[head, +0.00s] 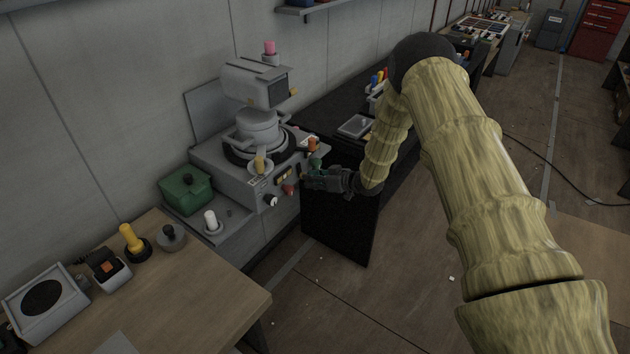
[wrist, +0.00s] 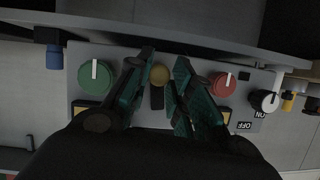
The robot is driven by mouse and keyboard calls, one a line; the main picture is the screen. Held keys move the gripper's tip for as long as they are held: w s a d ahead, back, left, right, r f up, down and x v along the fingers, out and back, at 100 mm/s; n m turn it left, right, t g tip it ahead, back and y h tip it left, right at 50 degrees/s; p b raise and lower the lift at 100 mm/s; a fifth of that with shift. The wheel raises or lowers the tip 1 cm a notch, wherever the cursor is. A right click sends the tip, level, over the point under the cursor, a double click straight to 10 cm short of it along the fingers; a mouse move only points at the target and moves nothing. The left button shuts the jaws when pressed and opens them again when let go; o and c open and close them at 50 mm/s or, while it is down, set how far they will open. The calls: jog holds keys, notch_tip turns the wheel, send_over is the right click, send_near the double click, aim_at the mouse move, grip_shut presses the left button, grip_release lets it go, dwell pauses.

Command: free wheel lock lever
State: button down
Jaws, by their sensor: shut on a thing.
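In the wrist view, a small lever with a dull yellow ball end (wrist: 160,75) and a dark stem stands on a light grey panel (wrist: 118,60). My gripper (wrist: 164,68) has its dark green fingers on either side of this lever and is shut on it. I take it for the wheel lock lever; no label for it is readable. In the head view, my gripper (head: 312,179) is at the front face of the grey console (head: 228,175), and the lever is hidden there.
A green knob (wrist: 95,77), a red knob (wrist: 223,84) and a black-and-white ON/OFF knob (wrist: 264,100) flank the lever closely. In the head view, a green box (head: 186,190) and a wooden bench (head: 190,275) are left of my gripper. Open floor (head: 350,300) lies in front.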

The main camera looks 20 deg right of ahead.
jog(key=shift+s+a+m, duration=0.1)
jog(key=shift+a+m, duration=0.05)
jog(key=shift+m, duration=0.35)
jog(key=shift+y, duration=0.3)
jog(key=c, duration=1.3)
grip_release()
jog(key=shift+o, duration=0.2)
jog(key=shift+s, duration=0.1)
jog(key=v, duration=1.2)
jog(key=shift+w+r, duration=0.2)
